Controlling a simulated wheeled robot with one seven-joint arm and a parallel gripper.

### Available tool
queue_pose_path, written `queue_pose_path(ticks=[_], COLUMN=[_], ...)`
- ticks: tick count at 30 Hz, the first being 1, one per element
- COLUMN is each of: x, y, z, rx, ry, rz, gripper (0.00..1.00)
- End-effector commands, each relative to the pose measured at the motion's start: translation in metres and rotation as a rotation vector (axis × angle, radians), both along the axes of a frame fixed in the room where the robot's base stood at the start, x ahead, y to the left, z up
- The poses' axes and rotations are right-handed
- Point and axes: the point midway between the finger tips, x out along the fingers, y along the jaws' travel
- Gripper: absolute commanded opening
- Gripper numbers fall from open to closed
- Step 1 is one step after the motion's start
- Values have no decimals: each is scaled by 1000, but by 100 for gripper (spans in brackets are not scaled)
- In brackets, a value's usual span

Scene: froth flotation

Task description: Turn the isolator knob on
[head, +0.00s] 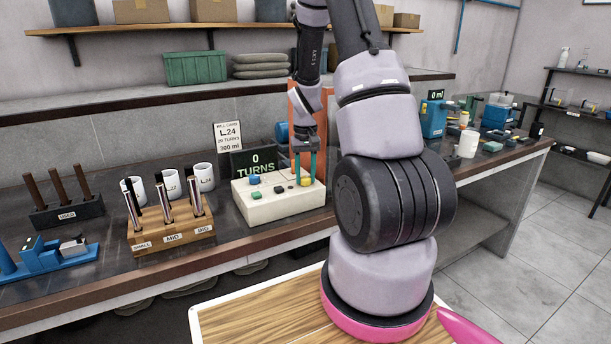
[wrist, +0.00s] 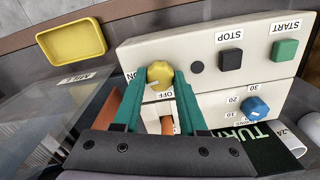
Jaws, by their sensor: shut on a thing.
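The isolator knob is a yellow knob (wrist: 159,72) on the cream control box (wrist: 205,50), with an ON label on its left and an OFF label below it in the wrist view. A small white mark shows on the knob; its exact pointing is hard to tell. In the head view the knob (head: 306,182) sits at the right end of the box (head: 272,205). My gripper (head: 305,178) reaches down from above, its green fingers shut on the knob's two sides. In the wrist view the fingertips cover the knob's edges.
The box also carries a black STOP button (wrist: 230,59), a green START button (wrist: 284,50) and a blue dial (wrist: 255,107). A display reading 0 TURNS (head: 254,162) stands behind it. A wooden tool rack (head: 170,235) is at left; a yellow tray (wrist: 72,54) lies near the box.

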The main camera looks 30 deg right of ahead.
Motion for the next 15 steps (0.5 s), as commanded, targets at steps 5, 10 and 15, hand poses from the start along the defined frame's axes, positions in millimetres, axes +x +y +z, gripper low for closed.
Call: queue_pose_path(ticks=[5,10,15], x=[1,1,1], y=[0,0,0], z=[1,1,1], rx=[-1,-1,0], ry=[-2,-2,-2], rz=[-97,-157,-186], gripper=[0,0,0])
